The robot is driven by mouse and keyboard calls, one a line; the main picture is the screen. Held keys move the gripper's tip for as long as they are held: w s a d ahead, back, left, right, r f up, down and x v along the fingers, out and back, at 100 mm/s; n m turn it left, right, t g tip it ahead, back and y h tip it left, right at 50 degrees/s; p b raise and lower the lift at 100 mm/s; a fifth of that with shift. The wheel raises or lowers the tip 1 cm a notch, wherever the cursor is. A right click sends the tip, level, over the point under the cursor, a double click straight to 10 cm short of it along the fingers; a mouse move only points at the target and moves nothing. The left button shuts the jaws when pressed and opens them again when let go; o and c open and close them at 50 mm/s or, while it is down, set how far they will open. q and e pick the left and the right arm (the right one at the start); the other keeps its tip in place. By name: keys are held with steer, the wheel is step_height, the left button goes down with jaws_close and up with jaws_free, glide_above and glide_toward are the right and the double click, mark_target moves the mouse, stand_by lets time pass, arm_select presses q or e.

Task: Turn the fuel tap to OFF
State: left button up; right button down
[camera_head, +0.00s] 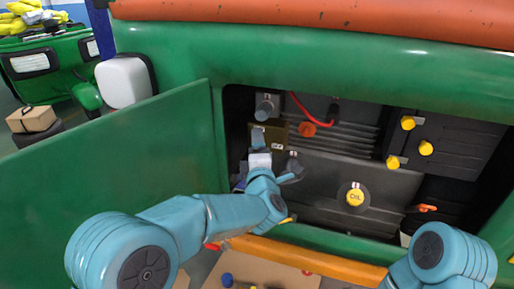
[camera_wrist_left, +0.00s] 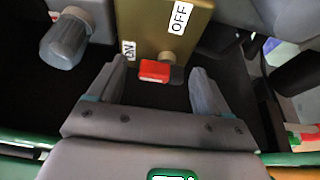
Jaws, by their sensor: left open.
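The fuel tap is a short red lever (camera_wrist_left: 155,71) on a brass-coloured box (camera_wrist_left: 160,25) in the left wrist view. The box has an ON label (camera_wrist_left: 128,50) at its left and an OFF label (camera_wrist_left: 180,17) at its upper right. The lever lies roughly crosswise in that view, its red end toward the ON side. My left gripper (camera_wrist_left: 160,88) is open, its fingers on either side of the lever with gaps; contact is not visible. In the head view the box (camera_head: 270,134) sits in the engine bay, with my left arm covering the lever. My right gripper is out of frame.
A green door (camera_head: 110,160) stands open at the left of the bay. Yellow knobs (camera_head: 408,122), a yellow OIL cap (camera_head: 355,197), a red hose (camera_head: 308,112) and an orange handle (camera_head: 427,208) are to the right. An orange bar (camera_head: 305,258) crosses below. A grey cylinder (camera_wrist_left: 65,42) is beside the box.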

arm_select(q)
steer(key=shift+w+f, duration=0.1)
steer(key=shift+w, duration=0.1)
steer(key=shift+c, duration=0.4)
steer(key=c, duration=1)
steer(key=shift+o, duration=0.2)
steer(key=shift+f, duration=0.1)
